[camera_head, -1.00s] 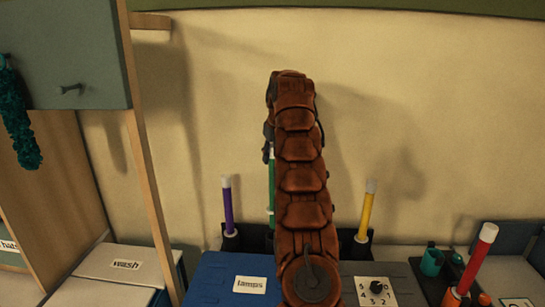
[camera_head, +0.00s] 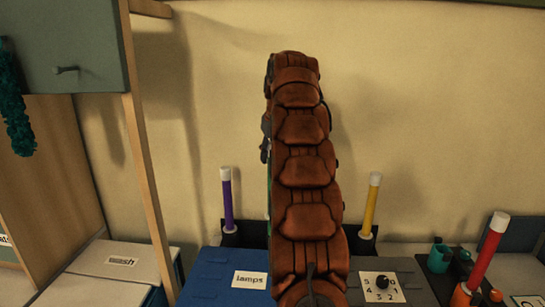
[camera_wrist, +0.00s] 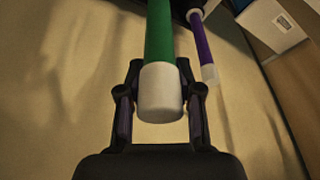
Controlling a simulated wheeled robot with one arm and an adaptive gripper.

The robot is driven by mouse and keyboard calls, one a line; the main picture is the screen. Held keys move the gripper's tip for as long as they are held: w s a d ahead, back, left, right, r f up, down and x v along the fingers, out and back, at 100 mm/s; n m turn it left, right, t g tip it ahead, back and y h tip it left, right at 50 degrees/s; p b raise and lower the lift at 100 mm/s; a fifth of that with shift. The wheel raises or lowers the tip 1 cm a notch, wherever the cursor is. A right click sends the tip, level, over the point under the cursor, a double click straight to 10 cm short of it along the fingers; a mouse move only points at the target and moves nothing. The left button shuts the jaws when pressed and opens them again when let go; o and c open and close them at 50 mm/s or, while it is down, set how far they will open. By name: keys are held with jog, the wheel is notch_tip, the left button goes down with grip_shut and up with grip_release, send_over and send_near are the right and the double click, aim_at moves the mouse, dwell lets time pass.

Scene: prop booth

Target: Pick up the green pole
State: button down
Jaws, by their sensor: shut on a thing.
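The green pole (camera_wrist: 160,35) has a white end cap that faces the wrist camera. My gripper (camera_wrist: 160,72) is shut on the pole near that cap, one finger on each side. In the head view, my arm hides most of the pole and the gripper. Only a thin green strip (camera_head: 269,190) shows at the arm's left edge. The pole's lower end is hidden, so I cannot tell whether it is still in its holder.
A purple pole (camera_head: 228,200) stands upright left of my arm, and a yellow pole (camera_head: 371,205) stands to the right. A red pole (camera_head: 488,255) leans at the far right. A wooden post (camera_head: 148,150) and a grey cabinet (camera_head: 60,45) are at left. The wall behind is bare.

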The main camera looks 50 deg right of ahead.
jog(key=s+a+b, duration=0.3)
jog(key=s+a, duration=0.3)
jog(key=a, duration=0.2)
jog(key=shift+s+a, duration=0.2)
jog(key=shift+s, duration=0.2)
dwell(0.6)
